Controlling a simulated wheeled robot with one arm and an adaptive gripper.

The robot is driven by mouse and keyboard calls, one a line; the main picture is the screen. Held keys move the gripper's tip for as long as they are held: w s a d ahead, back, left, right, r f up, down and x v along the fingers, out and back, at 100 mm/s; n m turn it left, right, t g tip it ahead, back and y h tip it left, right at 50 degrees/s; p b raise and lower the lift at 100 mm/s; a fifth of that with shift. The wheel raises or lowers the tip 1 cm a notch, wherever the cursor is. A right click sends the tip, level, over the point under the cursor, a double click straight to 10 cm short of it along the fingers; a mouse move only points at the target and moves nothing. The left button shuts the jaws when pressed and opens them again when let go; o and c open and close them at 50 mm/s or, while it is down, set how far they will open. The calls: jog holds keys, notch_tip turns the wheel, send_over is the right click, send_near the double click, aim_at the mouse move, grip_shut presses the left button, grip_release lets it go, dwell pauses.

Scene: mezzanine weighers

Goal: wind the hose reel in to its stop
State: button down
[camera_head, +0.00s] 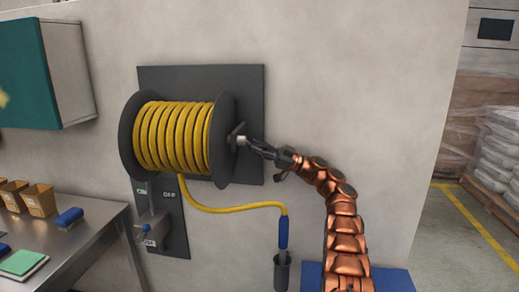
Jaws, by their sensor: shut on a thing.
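The hose reel (226,135) has dark round flanges and sits on a dark backplate (251,84) on the wall. Yellow hose (175,137) is wound around its drum in several turns. A length of hose (232,208) hangs from under the drum and runs right to a blue nozzle (283,232), whose tip points down into a dark holder (281,270). My gripper (246,142) reaches in from the right and is shut on the reel's crank handle (240,139), beside the right flange. The fingers partly hide the crank.
A dark panel (174,235) with a lever valve is below the reel. A metal bench (85,235) at lower left holds tan bins (39,200), a blue brush (69,217) and a green pad (22,263). A teal cabinet (40,75) hangs at upper left.

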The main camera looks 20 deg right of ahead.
jog(key=c, duration=1.4)
grip_release()
jog(key=shift+a+r, duration=0.1)
jog(key=shift+a, duration=0.45)
jog(key=o, duration=0.4)
jog(key=shift+a, duration=0.3)
jog(key=shift+c, duration=0.2)
jog(key=shift+o, duration=0.6)
jog(key=shift+w, duration=0.1)
jog(key=shift+d, duration=0.5)
jog(key=shift+d, duration=0.1)
jog(key=shift+f, duration=0.25)
